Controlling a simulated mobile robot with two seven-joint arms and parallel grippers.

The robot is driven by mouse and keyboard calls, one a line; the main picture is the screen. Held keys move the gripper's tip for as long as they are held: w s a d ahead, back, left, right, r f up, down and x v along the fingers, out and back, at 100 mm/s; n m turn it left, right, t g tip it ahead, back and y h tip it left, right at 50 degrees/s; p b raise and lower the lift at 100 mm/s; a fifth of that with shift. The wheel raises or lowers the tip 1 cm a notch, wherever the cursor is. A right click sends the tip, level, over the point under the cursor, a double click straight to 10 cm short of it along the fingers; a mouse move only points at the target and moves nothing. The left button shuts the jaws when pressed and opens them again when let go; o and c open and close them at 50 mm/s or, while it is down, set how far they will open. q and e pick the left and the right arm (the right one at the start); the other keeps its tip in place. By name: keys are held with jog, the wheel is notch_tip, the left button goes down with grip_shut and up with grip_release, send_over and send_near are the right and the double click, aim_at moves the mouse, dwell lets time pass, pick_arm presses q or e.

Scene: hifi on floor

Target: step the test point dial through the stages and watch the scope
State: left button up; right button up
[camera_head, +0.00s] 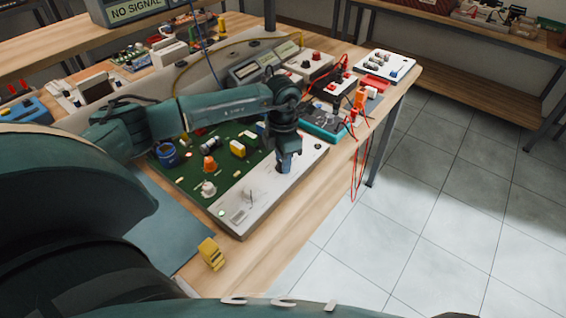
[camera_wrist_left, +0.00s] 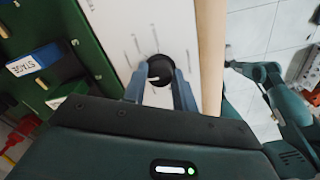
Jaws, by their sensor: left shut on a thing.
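The test point dial (camera_wrist_left: 160,70) is a round black knob on the pale front strip of the green circuit board trainer (camera_head: 229,188). My left gripper (camera_head: 289,162) points down at the strip's right part. In the left wrist view its blue-grey fingers (camera_wrist_left: 160,88) are shut on the dial, one on each side. In the head view the gripper hides the dial. The scope (camera_head: 133,10) at the top left reads "NO SIGNAL"; its top is cut off. A teal arm of mine shows at the right of the left wrist view; its dark gripper end (camera_wrist_left: 248,70) is too small to read.
Blue, orange and yellow parts stand on the green board. A yellow object (camera_head: 211,253) lies near the table's front edge. Meters and boxes crowd the back. The tiled floor (camera_head: 440,200) at right is clear.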

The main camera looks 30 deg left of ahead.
pick_arm(q)
jog(key=shift+m+b, duration=0.35)
jog(key=shift+m, duration=0.75)
pick_arm(e)
jog(key=shift+w+a, duration=0.2)
jog(key=shift+a, duration=0.1)
pick_arm(q)
jog(key=shift+b, duration=0.3)
pick_arm(e)
jog(key=shift+r, duration=0.15)
pick_arm(q)
jog(key=o, duration=0.6)
jog(key=shift+c, duration=0.2)
jog(key=o, duration=0.4)
pick_arm(e)
jog(key=shift+s+f, duration=0.15)
jog(key=shift+f, duration=0.15)
pick_arm(q)
jog(key=shift+r, duration=0.1)
notch_tip(320, 180, up, 13)
jog(key=b, duration=0.1)
pick_arm(e)
jog(key=shift+a+y, duration=0.25)
jog(key=shift+y, duration=0.05)
pick_arm(q)
jog(key=shift+s, duration=0.1)
